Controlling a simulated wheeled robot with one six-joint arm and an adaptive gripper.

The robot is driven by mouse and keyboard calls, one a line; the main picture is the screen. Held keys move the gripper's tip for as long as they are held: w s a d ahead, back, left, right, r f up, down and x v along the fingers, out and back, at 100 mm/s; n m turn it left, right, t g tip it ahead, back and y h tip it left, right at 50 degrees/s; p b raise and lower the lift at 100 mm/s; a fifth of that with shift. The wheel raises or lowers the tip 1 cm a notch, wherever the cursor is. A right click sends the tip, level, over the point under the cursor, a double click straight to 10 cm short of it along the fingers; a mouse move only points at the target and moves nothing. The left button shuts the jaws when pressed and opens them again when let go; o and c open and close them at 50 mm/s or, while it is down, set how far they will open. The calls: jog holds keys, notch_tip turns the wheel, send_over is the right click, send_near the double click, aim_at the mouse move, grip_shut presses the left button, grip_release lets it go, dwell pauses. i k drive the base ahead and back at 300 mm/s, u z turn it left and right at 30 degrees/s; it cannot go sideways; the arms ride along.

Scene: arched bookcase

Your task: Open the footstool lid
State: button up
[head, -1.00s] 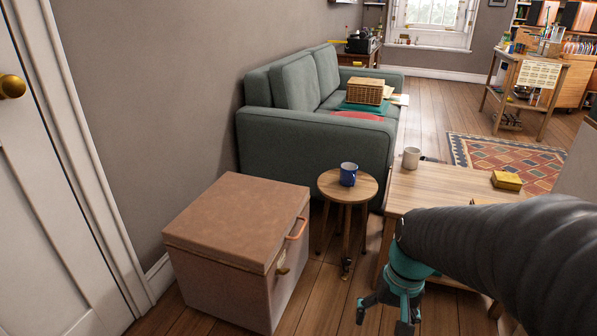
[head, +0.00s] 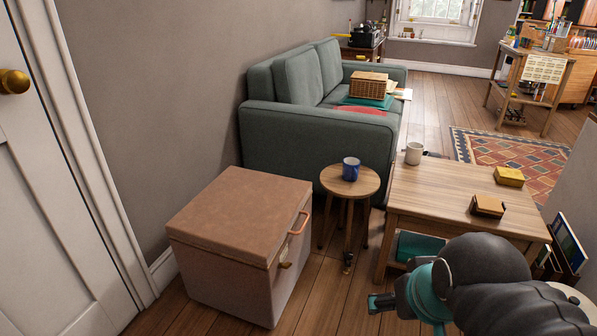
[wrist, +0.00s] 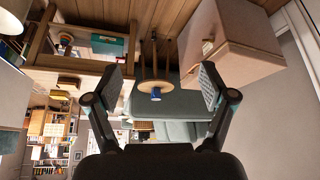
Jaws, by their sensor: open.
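The footstool (head: 237,245) is a brown-pink box standing on the floor by the left wall. Its lid (head: 240,208) lies shut on top. A copper-coloured handle (head: 299,223) sits on the right side of the lid, with a brass latch (head: 286,265) below it. My gripper (head: 378,302) is right of the footstool, apart from it, in front of the coffee table; its fingers show only partly there. In the wrist view my gripper (wrist: 165,85) is open and empty, fingers wide apart. The footstool (wrist: 232,42) appears at the upper right there, in an upside-down view.
A round side table (head: 352,182) with a blue mug (head: 351,169) stands right of the footstool. A green sofa (head: 300,150) is behind.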

aim_at(246, 215)
jog(key=k, duration=0.5)
jog(key=u, duration=1.9)
jog(key=i, duration=0.7)
jog(key=z, duration=1.45)
